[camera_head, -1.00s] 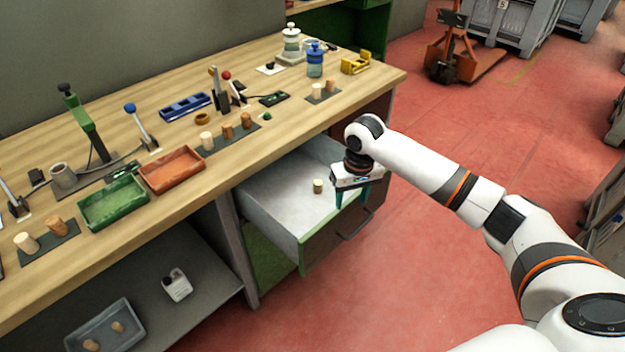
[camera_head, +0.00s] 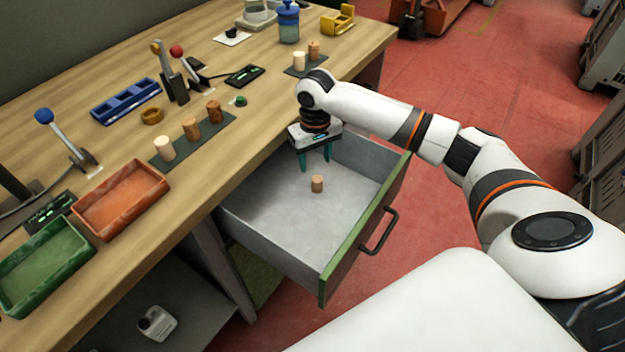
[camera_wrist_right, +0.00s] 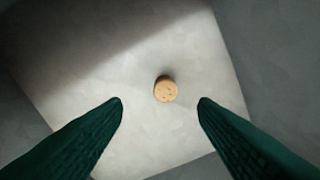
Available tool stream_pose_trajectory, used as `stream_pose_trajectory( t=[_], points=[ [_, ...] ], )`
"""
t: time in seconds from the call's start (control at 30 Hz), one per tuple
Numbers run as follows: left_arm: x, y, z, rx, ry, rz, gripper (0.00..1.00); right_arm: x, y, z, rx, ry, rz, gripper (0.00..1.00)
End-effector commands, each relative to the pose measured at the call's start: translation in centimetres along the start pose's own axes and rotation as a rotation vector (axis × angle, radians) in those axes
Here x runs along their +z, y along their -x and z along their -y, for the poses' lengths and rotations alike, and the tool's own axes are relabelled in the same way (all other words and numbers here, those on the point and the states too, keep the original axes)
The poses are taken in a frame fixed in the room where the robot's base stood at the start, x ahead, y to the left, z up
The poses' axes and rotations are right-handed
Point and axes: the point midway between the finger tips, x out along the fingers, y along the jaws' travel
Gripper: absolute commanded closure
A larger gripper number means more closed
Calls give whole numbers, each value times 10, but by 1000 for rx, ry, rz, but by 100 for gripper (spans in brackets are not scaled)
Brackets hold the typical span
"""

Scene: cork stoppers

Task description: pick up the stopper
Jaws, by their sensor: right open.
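A single cork stopper (camera_head: 317,184) stands upright on the floor of the open drawer (camera_head: 270,215). In the right wrist view the stopper (camera_wrist_right: 166,89) shows from above as a round tan top, beyond the fingertips and between their lines. My right gripper (camera_head: 315,160) is over the drawer, behind the stopper in the head view, with its green fingers pointing down. Its fingers (camera_wrist_right: 160,104) are spread apart with nothing between them. My left gripper is not in view.
The drawer's walls and green front (camera_head: 365,235) surround the stopper. The workbench (camera_head: 190,190) above holds several corks on a dark mat (camera_head: 215,138), an orange tray (camera_head: 121,200) and a green tray (camera_head: 45,265). The drawer floor around the stopper is clear.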

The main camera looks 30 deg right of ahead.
Motion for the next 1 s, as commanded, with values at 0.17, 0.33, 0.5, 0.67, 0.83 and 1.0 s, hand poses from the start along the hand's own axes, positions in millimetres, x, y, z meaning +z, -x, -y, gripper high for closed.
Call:
stream_pose_trajectory(
  t=[0.17, 0.33, 0.5, 0.67, 0.83, 1.0],
  points=[
    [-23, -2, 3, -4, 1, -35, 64, 0, -31, 0, -1, -1, -1, 47],
    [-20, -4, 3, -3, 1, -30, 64, 0, -42, 1, -1, -1, 0, 47],
    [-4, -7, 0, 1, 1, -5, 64, 0, -64, 5, -1, -1, -1, 47],
    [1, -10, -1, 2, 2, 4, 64, 0, -86, 7, -1, 0, -1, 47],
    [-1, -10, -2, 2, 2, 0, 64, 0, -93, 7, 0, 0, 1, 47],
    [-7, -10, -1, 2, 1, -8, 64, 0, -92, 7, 0, 1, 1, 48]
  ],
)
